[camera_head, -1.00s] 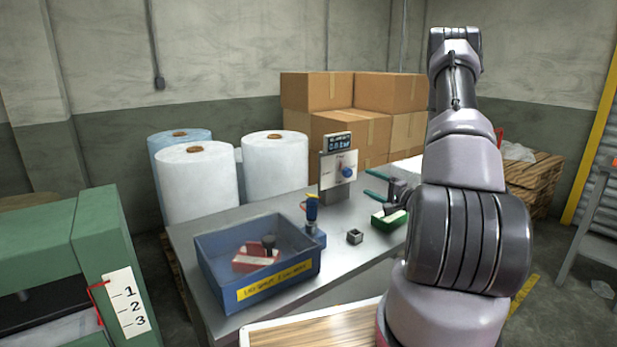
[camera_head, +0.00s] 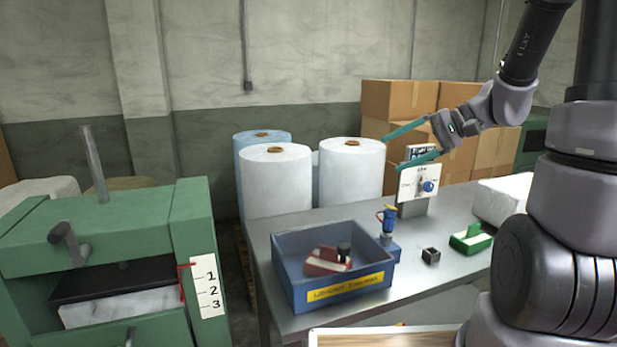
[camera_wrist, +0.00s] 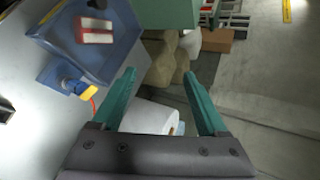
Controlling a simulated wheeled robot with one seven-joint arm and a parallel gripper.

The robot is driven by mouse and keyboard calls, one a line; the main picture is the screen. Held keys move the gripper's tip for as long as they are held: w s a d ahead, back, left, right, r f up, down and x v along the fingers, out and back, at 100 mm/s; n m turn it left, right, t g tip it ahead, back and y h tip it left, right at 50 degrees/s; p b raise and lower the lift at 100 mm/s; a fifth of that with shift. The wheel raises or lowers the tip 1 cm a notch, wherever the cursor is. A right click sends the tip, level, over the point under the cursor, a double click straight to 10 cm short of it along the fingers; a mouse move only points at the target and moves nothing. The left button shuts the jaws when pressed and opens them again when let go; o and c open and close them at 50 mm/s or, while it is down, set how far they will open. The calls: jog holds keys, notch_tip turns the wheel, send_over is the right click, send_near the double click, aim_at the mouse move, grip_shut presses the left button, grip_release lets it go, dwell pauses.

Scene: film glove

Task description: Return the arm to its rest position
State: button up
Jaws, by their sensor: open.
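My gripper (camera_head: 411,147) is raised above the back of the metal table in the head view. Its two teal fingers point left and stand wide apart with nothing between them. In the wrist view my gripper (camera_wrist: 160,85) also shows open and empty, with a white roll (camera_wrist: 150,117) seen beyond the fingers. The arm comes in from the right and bends at the elbow.
A green press (camera_head: 190,220) stands left. White rolls (camera_head: 275,185) and cardboard boxes (camera_head: 395,100) stand behind.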

jog(key=s+d+r+t+h, duration=0.4)
jog(key=s+r+h, duration=0.5)
jog(key=s, duration=0.2)
jog(key=shift+s+d+r+t+h, duration=0.25)
jog(key=shift+s+r+t+h, duration=0.05)
jog(key=shift+s+t+h, duration=0.1)
dwell(0.5)
